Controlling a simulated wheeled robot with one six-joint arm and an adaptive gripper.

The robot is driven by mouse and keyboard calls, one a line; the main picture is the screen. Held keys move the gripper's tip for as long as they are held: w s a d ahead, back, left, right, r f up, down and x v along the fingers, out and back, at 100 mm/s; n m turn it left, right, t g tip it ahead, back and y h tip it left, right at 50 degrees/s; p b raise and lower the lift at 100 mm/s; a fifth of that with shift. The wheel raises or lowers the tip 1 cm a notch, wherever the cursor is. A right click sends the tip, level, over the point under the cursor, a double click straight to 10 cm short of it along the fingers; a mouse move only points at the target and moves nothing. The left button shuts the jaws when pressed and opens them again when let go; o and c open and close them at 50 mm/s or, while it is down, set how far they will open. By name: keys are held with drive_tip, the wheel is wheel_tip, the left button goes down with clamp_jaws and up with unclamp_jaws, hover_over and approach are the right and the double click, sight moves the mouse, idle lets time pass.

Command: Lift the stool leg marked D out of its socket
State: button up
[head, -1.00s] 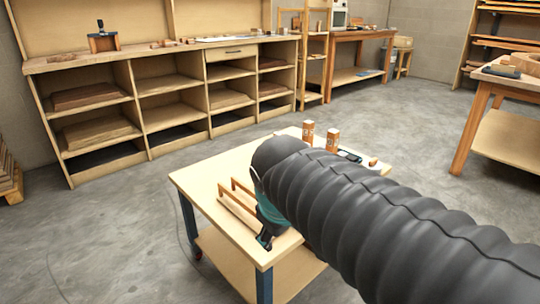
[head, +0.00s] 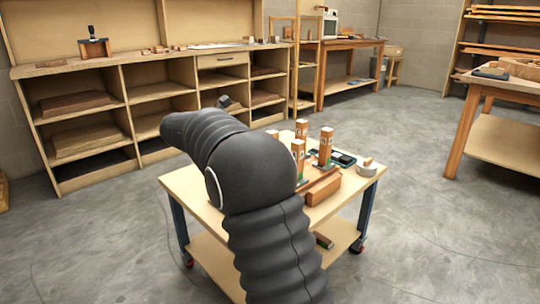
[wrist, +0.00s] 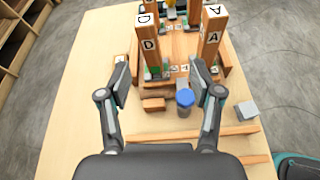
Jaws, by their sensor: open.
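The stool leg marked D (wrist: 148,42) is a wooden post standing upright in the wrist view, its foot in a socket at the left of a wooden fixture (wrist: 180,72). A similar post marked A (wrist: 211,36) stands to its right. My gripper (wrist: 162,78) is open and empty, its two fingers spread on the near side of the posts. The left finger is near the D post's foot but appears apart from it. Several upright posts (head: 326,146) show in the head view, where I cannot tell which is D. My arm hides the gripper there.
A blue-capped jar (wrist: 185,101), a small wooden block (wrist: 153,104) and wooden strips (wrist: 190,132) lie near the fingers on the worktable (wrist: 75,110). A grey block (wrist: 247,111) is at the right. The table's left side is clear. Shelves (head: 160,100) stand behind.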

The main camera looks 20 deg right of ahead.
drive_tip(key=w+d+f, duration=0.2)
drive_tip(key=w+d, duration=0.1)
drive_tip(key=d, duration=0.3)
drive_tip(key=w+d+f+n, duration=0.1)
drive_tip(key=w+d+f, duration=0.1)
drive_tip(key=w+d, duration=0.2)
drive_tip(key=shift+d+f+h+b, duration=0.35)
drive_tip(key=shift+d+h+b, duration=0.1)
drive_tip(key=shift+d, duration=0.55)
drive_tip(key=shift+c, duration=0.2)
drive_tip(key=shift+s, duration=0.1)
clamp_jaws()
